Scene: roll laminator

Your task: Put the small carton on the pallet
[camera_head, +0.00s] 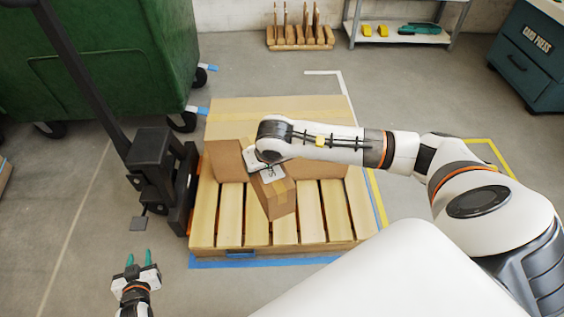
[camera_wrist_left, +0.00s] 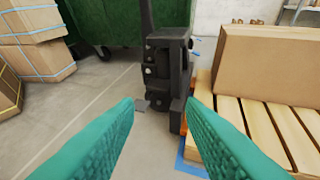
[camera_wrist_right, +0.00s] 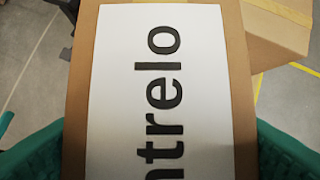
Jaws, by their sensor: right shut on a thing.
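The small carton (camera_head: 280,197) is brown with a tape strip and a white label. It is over the middle of the wooden pallet (camera_head: 231,215), turned at an angle to the slats; I cannot tell whether it touches them. My right gripper (camera_wrist_right: 160,150) is shut on it, with one green finger on each side of the carton (camera_wrist_right: 240,120) in the right wrist view. In the head view my right wrist hides these fingers. My left gripper (camera_head: 138,262) is open and empty, low at the pallet's front left; its fingers also show apart in the left wrist view.
Larger cartons (camera_head: 227,160) fill the pallet's back part; its front slats are bare. A black pallet-truck-like mast (camera_head: 152,165) stands at the pallet's left. A green bin (camera_head: 100,60) is behind it. Blue and yellow floor tape edges the pallet. A shelf (camera_head: 400,38) stands far back.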

